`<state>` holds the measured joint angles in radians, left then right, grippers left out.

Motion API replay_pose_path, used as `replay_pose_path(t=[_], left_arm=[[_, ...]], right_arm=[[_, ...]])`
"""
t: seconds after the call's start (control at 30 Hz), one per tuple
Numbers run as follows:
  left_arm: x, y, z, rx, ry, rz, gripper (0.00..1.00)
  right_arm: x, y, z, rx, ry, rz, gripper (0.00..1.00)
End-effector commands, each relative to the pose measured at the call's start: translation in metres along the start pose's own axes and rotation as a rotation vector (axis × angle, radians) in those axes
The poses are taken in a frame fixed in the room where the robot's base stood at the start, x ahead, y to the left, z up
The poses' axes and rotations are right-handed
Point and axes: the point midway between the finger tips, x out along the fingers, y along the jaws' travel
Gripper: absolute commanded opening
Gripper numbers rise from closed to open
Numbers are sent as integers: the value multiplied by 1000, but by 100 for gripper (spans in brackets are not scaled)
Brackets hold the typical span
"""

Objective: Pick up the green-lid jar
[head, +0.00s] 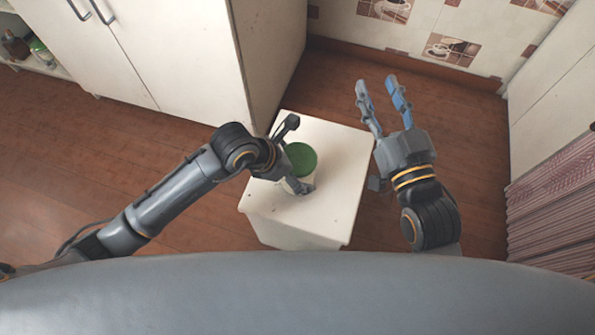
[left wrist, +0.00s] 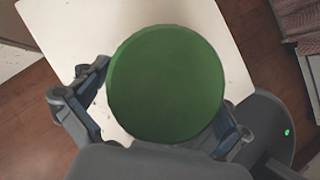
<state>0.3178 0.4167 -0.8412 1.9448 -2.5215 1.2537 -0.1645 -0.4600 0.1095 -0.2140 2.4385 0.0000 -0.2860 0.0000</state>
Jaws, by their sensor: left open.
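The green-lid jar (head: 300,158) stands on a small white cabinet (head: 335,150). Its round green lid (left wrist: 166,84) fills the middle of the left wrist view and hides most of the jar's body. My left gripper (head: 296,156) is open, with one finger on the far side of the jar and one on the near side. In the left wrist view its fingers (left wrist: 155,115) show on both sides of the lid. I cannot tell whether they touch the jar. My right gripper (head: 377,84) is open and empty, beyond the cabinet's right side.
A tall white cupboard (head: 190,50) stands close behind and left of the small cabinet. A tiled wall (head: 450,40) is at the back. A striped curtain (head: 555,205) hangs at the right. Wooden floor (head: 480,140) is clear around the small cabinet.

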Motion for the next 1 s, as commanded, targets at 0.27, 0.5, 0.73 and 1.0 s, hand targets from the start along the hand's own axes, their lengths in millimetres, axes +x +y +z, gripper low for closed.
replay_pose_path(t=[0.27, 0.5, 0.73, 1.0], left_arm=[[0, 0, 0, 0, 0, 0, 86], [0, 0, 0, 0, 1, 0, 37], [-1, 0, 1, 0, -3, 1, 29], [-7, 1, 5, 1, -3, 2, 29]], right_arm=[[0, 0, -1, 0, 2, 0, 40], [0, 0, 0, 0, 1, 0, 40], [0, 0, -1, 0, 0, 0, 40], [-1, 2, 10, -1, -60, 4, 40]])
